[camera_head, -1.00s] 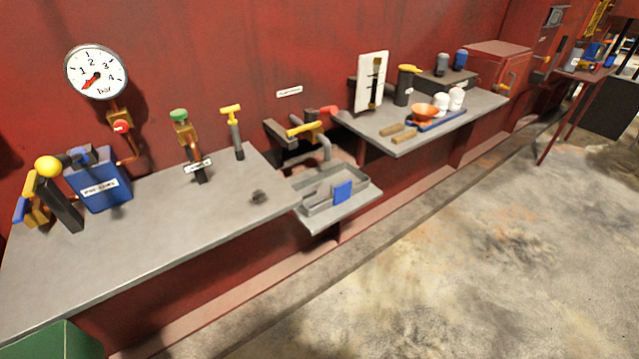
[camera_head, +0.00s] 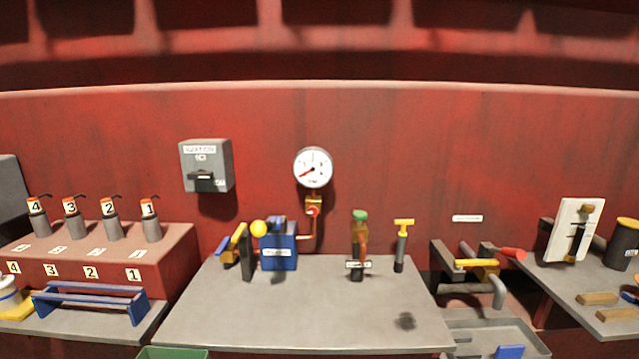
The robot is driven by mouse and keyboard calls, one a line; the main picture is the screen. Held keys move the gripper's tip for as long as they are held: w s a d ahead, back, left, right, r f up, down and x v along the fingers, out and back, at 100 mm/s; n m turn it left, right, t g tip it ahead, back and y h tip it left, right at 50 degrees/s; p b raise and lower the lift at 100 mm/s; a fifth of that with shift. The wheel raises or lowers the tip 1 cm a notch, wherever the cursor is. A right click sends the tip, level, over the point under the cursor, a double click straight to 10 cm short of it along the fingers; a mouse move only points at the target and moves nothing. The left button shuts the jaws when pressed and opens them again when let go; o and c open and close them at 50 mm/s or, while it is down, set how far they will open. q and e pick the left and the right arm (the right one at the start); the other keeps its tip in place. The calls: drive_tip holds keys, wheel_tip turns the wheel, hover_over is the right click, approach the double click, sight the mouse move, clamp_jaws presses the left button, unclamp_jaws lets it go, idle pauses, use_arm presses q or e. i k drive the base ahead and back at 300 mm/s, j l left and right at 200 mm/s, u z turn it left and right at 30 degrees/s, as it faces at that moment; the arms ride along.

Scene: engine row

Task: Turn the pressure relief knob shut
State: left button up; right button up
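A round white gauge (camera_head: 313,167) is on the red wall, its red needle toward the lower left. Below it a small red knob (camera_head: 313,211) sits on a brass fitting with a copper pipe. To its right a brass valve with a green knob (camera_head: 360,215) stands at the back of the grey bench, a small label in front. I cannot read that label, so I cannot tell which knob is the pressure relief knob. A blue box (camera_head: 279,252) with a yellow-ball lever (camera_head: 258,228) beside it stands left of them. Neither gripper is in view.
The grey bench top (camera_head: 290,315) is mostly clear, with a dark stain at right. A grey switch box (camera_head: 206,166) hangs on the wall. A green box (camera_head: 172,352) is at the front edge.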

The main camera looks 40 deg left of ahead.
sight(313, 210)
drive_tip(key=u, duration=1.25)
